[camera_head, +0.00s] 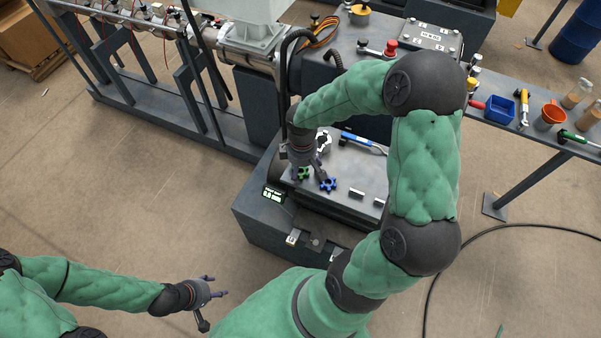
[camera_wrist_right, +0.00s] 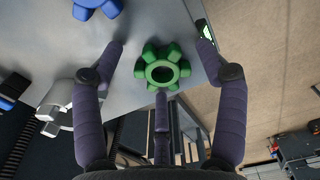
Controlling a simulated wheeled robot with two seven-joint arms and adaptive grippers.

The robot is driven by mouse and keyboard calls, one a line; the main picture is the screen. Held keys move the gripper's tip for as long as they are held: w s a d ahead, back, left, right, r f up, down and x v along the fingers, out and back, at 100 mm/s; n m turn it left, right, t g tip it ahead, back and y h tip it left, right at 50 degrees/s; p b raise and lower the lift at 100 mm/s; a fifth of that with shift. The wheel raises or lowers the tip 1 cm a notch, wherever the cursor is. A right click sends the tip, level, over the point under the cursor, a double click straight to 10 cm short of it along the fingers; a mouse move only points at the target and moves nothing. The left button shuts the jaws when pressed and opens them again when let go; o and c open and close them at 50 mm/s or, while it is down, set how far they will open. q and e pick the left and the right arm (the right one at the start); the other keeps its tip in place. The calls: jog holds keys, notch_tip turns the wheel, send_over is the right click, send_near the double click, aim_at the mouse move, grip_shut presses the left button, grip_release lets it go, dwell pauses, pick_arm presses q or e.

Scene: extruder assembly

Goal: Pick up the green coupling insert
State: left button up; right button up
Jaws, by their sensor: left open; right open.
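In the head view the green insert (camera_head: 304,173) shows beside my right gripper (camera_head: 307,174). In the right wrist view my right gripper (camera_wrist_right: 160,75) has its fingers spread, with the insert between and just beyond the fingertips. It holds nothing. My left gripper (camera_head: 222,289) is open and empty, over the floor at the lower left.
A blue star-shaped insert (camera_head: 328,185) lies close to the green one, on the right. A blue-handled tool (camera_head: 362,143) and small metal blocks (camera_head: 356,195) are on the same top. A metal coupling part (camera_wrist_right: 62,100) stands near my fingers.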

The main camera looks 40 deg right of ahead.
jog(key=c, duration=0.9)
jog(key=shift+o, duration=0.2)
